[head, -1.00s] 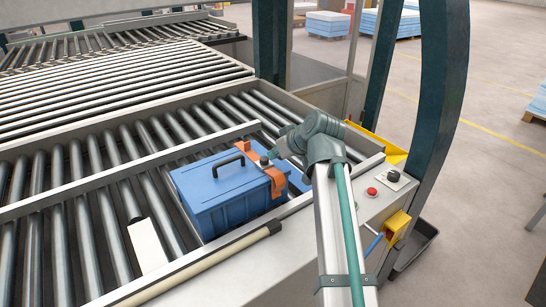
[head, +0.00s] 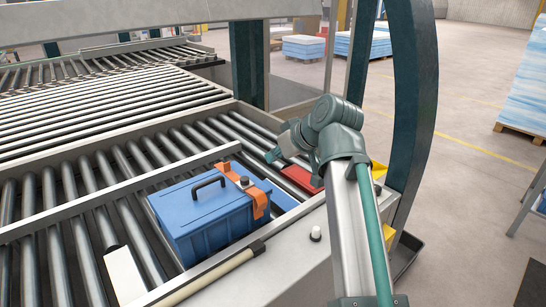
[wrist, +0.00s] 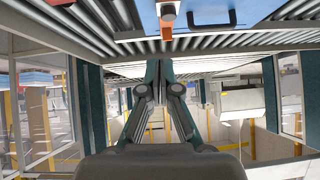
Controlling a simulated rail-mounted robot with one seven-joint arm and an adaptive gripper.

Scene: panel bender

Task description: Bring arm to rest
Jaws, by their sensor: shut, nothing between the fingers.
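My gripper (head: 274,155) is shut and empty above the rollers, behind and to the right of the blue toolbox (head: 205,222). A gap shows between it and the box. In the wrist view my gripper's fingers (wrist: 158,66) meet at their tips with nothing between them. The toolbox stands upright on the roller conveyor, with a black handle on its lid and an orange strap (head: 259,203) over its right end. The toolbox's handle (wrist: 207,24) shows at the top edge of the wrist view. My arm reaches in from the lower right.
The roller conveyor (head: 20,240) has raised side rails. A red item (head: 302,178) lies on it beyond the toolbox. A white block (head: 124,275) lies left of the box. A dark green curved post (head: 410,110) stands right of my arm. Open floor (head: 470,200) lies farther right.

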